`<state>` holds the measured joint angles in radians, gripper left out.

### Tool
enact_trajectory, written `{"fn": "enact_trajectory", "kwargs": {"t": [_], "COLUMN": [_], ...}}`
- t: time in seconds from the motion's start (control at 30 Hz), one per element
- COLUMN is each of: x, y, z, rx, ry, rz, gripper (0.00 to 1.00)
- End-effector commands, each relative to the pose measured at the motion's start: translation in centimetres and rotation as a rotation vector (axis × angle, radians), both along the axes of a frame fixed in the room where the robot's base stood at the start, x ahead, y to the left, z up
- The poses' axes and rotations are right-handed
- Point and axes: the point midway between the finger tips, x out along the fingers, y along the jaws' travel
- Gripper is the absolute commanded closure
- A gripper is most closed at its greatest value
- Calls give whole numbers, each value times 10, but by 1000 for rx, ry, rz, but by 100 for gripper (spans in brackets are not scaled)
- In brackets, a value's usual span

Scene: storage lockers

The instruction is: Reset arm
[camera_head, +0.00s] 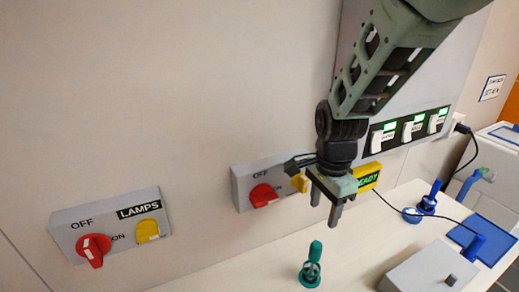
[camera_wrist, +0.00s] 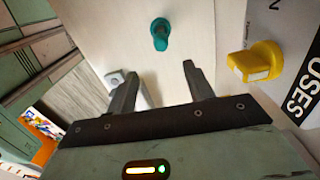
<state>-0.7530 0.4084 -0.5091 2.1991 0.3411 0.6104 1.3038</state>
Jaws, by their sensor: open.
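My gripper (camera_head: 326,205) hangs down from my arm in front of the wall, above the pale worktop (camera_head: 225,274). Its two fingers are apart with nothing between them. In the wrist view my gripper (camera_wrist: 157,85) also shows open and empty. A teal handled object (camera_head: 312,266) stands on the worktop below and slightly left of the gripper, apart from it. It also shows beyond the fingers in the wrist view (camera_wrist: 160,34). My gripper and wrist partly hide the wall switch box behind them.
A switch box labelled LAMPS (camera_head: 110,226) has a red knob (camera_head: 93,249) and a yellow knob (camera_head: 147,231). Behind my gripper is another box with a red knob (camera_head: 263,195). A grey box (camera_head: 432,270) and blue items (camera_head: 428,200) stand at right. The left front worktop is clear.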

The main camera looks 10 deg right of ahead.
Motion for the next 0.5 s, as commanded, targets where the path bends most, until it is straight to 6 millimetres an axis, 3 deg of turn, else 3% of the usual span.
{"fn": "enact_trajectory", "kwargs": {"t": [0.17,0.3,0.5], "x": [-37,-92,-161], "y": [26,53,65], "z": [-3,1,4], "rx": [71,134,114], "ry": [24,10,-42], "rz": [330,843,1544], "gripper": [48,48,48]}}
